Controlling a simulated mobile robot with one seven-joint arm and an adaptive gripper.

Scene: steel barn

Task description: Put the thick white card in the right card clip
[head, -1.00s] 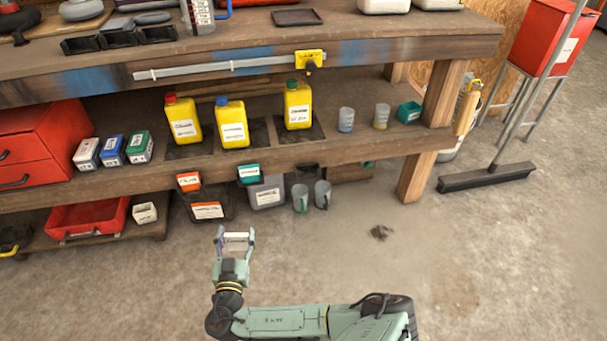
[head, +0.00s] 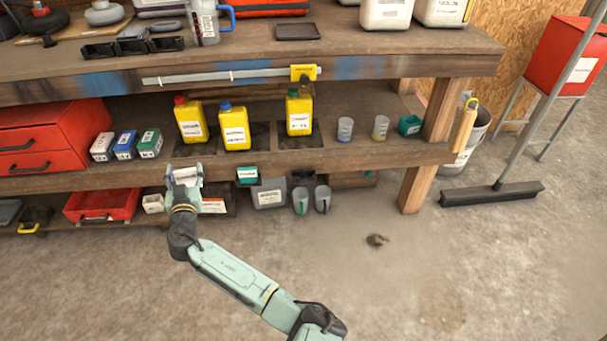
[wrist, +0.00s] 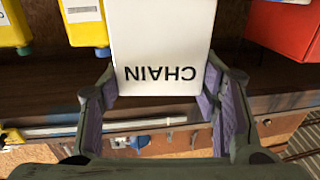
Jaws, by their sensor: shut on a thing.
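My gripper (head: 184,168) is in front of the lower shelf's front edge, at the left of the head view. It is shut on the thick white card (wrist: 160,45), which sits between the two fingers (wrist: 160,92). The card's black lettering reads CHAIN, upside down in the wrist view. The card also shows as a small white patch in the head view (head: 187,177). A teal card clip with a white label (head: 247,174) is on the shelf edge, right of my gripper and apart from it. The orange clip's place is hidden behind my gripper.
Yellow bottles (head: 235,130) stand on the shelf (head: 385,157) above. Small labelled boxes (head: 125,145) and a red drawer unit (head: 50,142) are to the left. A grey container (head: 268,194) and cups (head: 322,199) stand below. Open floor lies at the front right.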

